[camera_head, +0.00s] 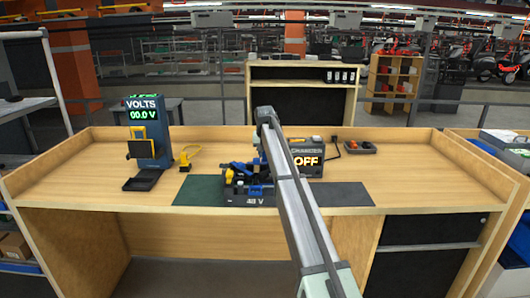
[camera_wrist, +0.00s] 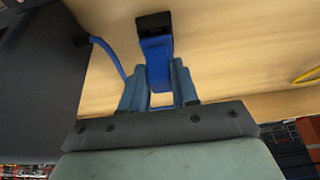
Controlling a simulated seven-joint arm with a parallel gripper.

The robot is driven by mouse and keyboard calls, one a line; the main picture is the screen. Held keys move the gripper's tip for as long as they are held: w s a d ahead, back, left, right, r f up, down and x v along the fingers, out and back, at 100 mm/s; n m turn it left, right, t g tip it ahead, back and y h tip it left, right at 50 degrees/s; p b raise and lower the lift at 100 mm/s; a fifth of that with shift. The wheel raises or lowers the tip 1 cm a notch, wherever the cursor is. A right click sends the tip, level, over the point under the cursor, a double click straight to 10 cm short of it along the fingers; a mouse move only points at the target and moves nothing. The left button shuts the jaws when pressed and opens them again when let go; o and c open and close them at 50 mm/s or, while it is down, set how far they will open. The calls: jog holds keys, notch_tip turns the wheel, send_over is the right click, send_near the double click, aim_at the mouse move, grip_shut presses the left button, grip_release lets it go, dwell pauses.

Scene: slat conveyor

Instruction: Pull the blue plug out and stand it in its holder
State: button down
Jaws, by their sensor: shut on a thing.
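My gripper (camera_wrist: 158,88) is shut on the blue plug (camera_wrist: 156,62) in the wrist view, one finger on each side of it. The plug has a black end (camera_wrist: 154,24) pointing away from the palm, with bare wood around it in that view. A blue cable (camera_wrist: 108,55) runs beside it to the left. In the head view my gripper (camera_head: 243,175) is over the dark 48 V unit (camera_head: 262,200), and the arm hides part of it. I cannot tell for sure which thing is the plug's holder; a small grey and red tray (camera_head: 360,148) lies at the right.
The charger (camera_head: 307,160) behind the arm reads OFF. The bench (camera_head: 410,175) is clear at the right and has raised edges.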

jog(key=shift+f, duration=0.35)
jog(key=c, duration=0.8)
grip_release()
jog(key=v, duration=1.3)
jog(key=shift+s+r, duration=0.1)
jog(key=shift+r, duration=0.25)
